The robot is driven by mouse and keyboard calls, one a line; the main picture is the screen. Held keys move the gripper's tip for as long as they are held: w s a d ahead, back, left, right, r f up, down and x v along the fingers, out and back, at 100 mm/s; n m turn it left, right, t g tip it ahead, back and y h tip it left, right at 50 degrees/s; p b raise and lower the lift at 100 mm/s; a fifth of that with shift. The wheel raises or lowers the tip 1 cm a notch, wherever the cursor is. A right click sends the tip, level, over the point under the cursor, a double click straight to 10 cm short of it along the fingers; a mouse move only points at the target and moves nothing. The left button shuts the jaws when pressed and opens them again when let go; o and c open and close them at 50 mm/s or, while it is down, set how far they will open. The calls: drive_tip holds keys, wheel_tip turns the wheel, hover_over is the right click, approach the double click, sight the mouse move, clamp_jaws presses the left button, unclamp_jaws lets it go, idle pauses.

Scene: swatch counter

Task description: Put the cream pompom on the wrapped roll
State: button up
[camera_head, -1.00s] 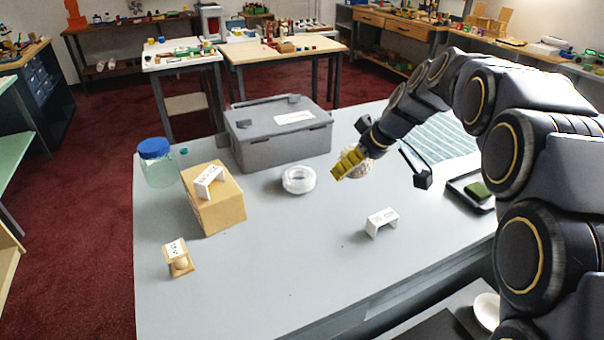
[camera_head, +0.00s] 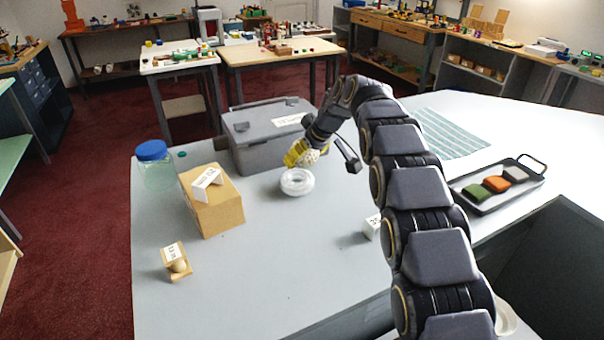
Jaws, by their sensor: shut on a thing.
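The cream pompom (camera_head: 312,157) shows beside the yellow fingers of my gripper (camera_head: 301,156), which is shut on it; the fingers hide part of it. In the head view the wrapped roll (camera_head: 297,182), a pale, shiny ring with an open middle, lies flat on the grey counter. My gripper holds the pompom just behind and slightly right of the roll in the picture, apparently above the counter. The exact height is hard to tell.
A grey lidded box (camera_head: 262,154) stands close behind the gripper. A cardboard box (camera_head: 216,212) with a white label and a blue-lidded jar (camera_head: 156,168) stand left. A small wooden stand (camera_head: 176,264) is front left. A swatch tray (camera_head: 478,204) and striped cloth (camera_head: 447,138) lie right.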

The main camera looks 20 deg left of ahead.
sight(298, 180)
drive_tip(key=w+f, duration=0.1)
drive_tip(key=w+a+f, duration=0.1)
drive_tip(key=w+f, duration=0.1)
drive_tip(key=f, duration=0.1)
drive_tip(key=shift+a, duration=0.3)
drive_tip(key=shift+w+a+f, duration=0.1)
drive_tip(key=shift+f, duration=1.7)
drive_tip(key=shift+f, duration=0.1)
drive_tip(key=o, duration=1)
drive_tip(key=shift+c, duration=0.2)
